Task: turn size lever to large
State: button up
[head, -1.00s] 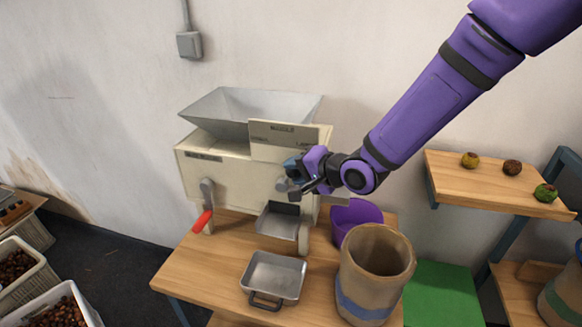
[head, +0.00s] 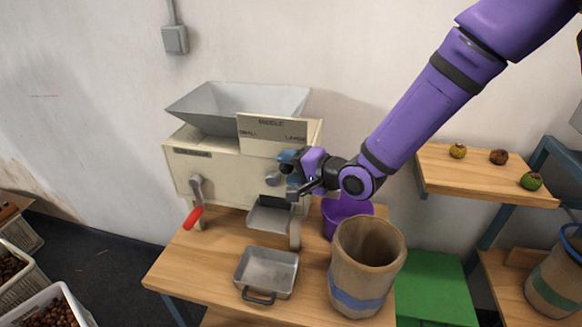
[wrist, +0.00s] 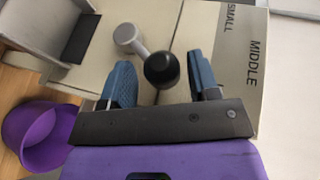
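The size lever (wrist: 162,68) has a grey arm and a black ball knob. In the wrist view the knob lies between my gripper's (wrist: 164,80) two blue fingers, with a visible gap on each side. In the head view my gripper (head: 290,170) is at the machine's (head: 222,170) front right, and it hides most of the lever; the round pivot (head: 272,179) shows beside it. The label plate (head: 272,138) above reads small at left, middle at top and large at right. In the wrist view the plate (wrist: 232,70) shows SMALL and MIDDLE.
A red-handled crank (head: 194,215) hangs at the machine's front left. A shelf (head: 455,185) with several round fruits is at right.

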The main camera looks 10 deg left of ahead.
jog(key=shift+d+r, duration=0.1)
jog(key=v, duration=1)
jog(key=shift+s+d, duration=0.2)
jog(key=shift+d, duration=0.05)
jog(key=shift+r, duration=0.1)
